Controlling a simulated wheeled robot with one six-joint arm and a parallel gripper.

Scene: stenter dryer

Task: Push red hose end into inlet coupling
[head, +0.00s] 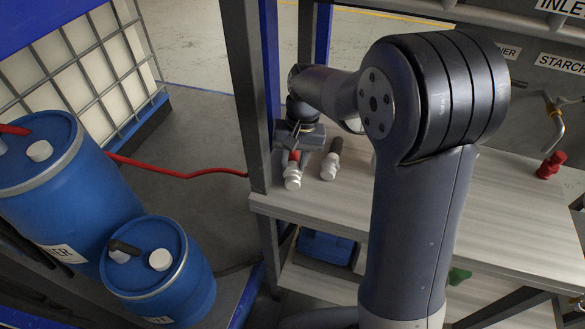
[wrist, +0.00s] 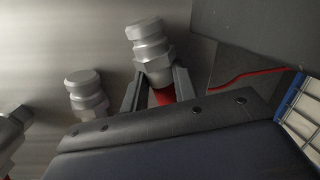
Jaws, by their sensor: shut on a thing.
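The red hose end (head: 292,178) is a pale metal fitting on a short red hose piece, over the left end of the grey bench in the head view. My gripper (head: 294,149) is shut on it from behind. In the wrist view my gripper's fingers (wrist: 158,92) stand either side of the red part, and the metal fitting (wrist: 150,48) sticks out past them. I cannot tell whether the fitting touches the bench. An INLET sign (head: 560,6) is cut off at the top right; I cannot make out the inlet coupling, and my arm hides part of the bench.
A black hose end (head: 330,166) lies just right of the red one. A red hose (head: 180,174) runs from a blue drum (head: 50,165) towards the dark post (head: 248,100). A red fitting (head: 549,166) stands at the bench's right. The bench (head: 340,212) is clear in front.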

